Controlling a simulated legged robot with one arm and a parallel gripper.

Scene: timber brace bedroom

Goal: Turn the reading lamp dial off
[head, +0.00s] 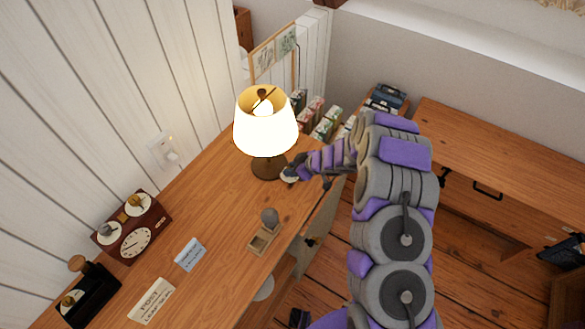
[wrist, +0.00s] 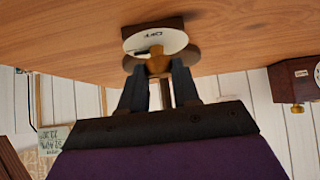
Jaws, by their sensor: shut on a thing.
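The reading lamp (head: 265,128) stands lit on the wooden desk, with a cream shade and a dark round base. A small dial with a white marked face (wrist: 172,40) on a dark block sits beside the lamp base. A brass-coloured dial knob (wrist: 158,64) sticks out from that face. My gripper (head: 291,175) is beside the lamp base in the head view. In the wrist view my gripper (wrist: 157,72) has its two dark fingers closed around the knob. In the head view the dial is mostly hidden by my gripper.
A dark red box with dials (head: 133,240) and a black device (head: 86,298) stand at the left. Cards and a small wooden tray (head: 264,238) lie on the desk (head: 215,205). Several small boxes (head: 325,125) stand behind the lamp. The desk's front edge runs below my arm.

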